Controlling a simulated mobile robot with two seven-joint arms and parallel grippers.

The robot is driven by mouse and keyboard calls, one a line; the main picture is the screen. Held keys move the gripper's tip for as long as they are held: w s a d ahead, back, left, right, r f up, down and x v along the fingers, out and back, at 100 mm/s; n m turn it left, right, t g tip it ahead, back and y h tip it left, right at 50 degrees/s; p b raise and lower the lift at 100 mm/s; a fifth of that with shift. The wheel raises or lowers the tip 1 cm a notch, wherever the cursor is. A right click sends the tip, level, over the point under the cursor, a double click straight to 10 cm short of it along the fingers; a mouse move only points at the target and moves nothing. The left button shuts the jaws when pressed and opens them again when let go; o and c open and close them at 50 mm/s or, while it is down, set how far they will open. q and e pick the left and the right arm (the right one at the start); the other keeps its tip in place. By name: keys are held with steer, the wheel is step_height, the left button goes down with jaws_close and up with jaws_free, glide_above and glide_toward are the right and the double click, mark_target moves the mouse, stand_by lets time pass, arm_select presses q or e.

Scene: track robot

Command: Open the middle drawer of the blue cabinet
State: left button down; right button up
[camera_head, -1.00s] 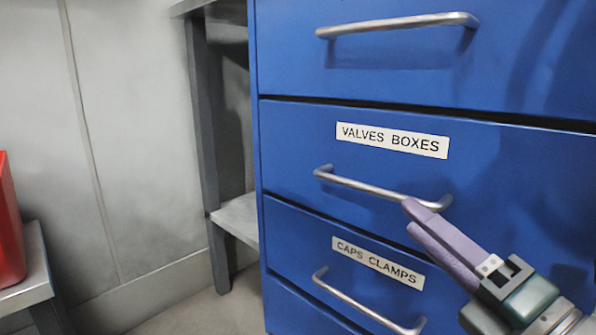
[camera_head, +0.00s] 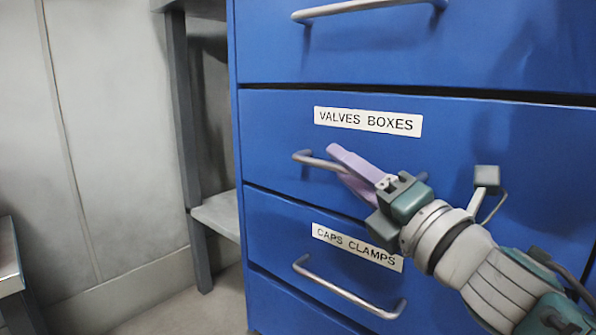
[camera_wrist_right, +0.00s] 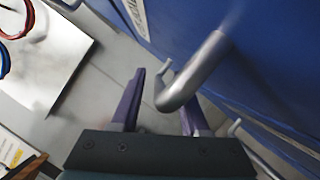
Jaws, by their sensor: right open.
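The blue cabinet (camera_head: 222,48) fills the right of the head view. Its drawer (camera_head: 270,120) labelled VALVES BOXES is shut and lies between a drawer above and one labelled CAPS CLAMPS below. Its silver bar handle (camera_head: 302,157) is partly hidden behind my right gripper (camera_head: 339,163). The gripper's purple fingers are open at the handle, near its left end. In the right wrist view the handle (camera_wrist_right: 197,70) passes between the two spread fingers; I cannot tell whether either finger touches it. My left gripper is out of view.
The CAPS CLAMPS drawer has a similar handle (camera_head: 345,288) just below my arm. The top drawer handle (camera_head: 370,8) is above. A grey shelf unit (camera_head: 183,120) stands left of the cabinet. A table edge (camera_head: 10,262) shows at the far left.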

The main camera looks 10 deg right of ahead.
jaws_close()
stand_by(1.3)
